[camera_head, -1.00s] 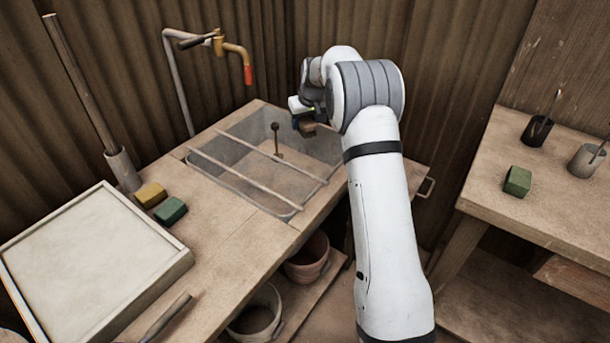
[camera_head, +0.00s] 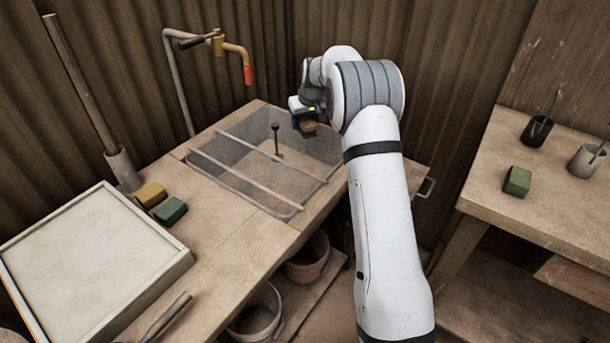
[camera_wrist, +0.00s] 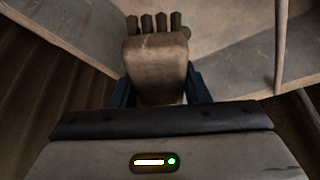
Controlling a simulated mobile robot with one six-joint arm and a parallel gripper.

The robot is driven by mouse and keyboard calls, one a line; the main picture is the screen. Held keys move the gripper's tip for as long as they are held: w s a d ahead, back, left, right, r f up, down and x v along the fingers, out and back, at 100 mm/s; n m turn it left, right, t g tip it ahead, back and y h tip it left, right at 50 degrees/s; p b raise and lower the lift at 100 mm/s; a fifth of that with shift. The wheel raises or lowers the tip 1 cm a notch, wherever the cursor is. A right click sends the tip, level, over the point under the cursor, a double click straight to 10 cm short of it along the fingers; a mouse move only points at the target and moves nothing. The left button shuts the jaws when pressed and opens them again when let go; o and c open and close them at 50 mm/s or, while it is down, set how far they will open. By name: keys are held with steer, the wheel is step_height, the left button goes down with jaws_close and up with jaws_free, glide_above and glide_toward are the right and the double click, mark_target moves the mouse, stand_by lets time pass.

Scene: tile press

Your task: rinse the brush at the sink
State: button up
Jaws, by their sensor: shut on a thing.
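My gripper (camera_head: 304,116) is over the right back part of the sink (camera_head: 232,150), a grey basin sunk in the bench with two bars across it. In the wrist view, the blue fingers of my gripper (camera_wrist: 160,92) are shut on a brown block-shaped brush (camera_wrist: 155,62). Several dark stubs, probably bristle tufts, show at its far end. The brush shows small in the head view (camera_head: 309,130), apart from the bars. The tap (camera_head: 232,47) stands at the sink's back left, with an orange-red spout tip and a dark lever. No water is visible from it.
A thin post with a dark knob (camera_head: 276,128) stands in the sink. Yellow (camera_head: 151,194) and green (camera_head: 170,210) blocks and a framed pale slab (camera_head: 90,250) lie left on the bench. A side table (camera_head: 500,205) with cups is on the right. Pots stand below.

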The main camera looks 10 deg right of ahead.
steer(key=shift+r, duration=0.1)
steer(key=shift+r+p, duration=1.35)
steer(key=shift+r, duration=0.6)
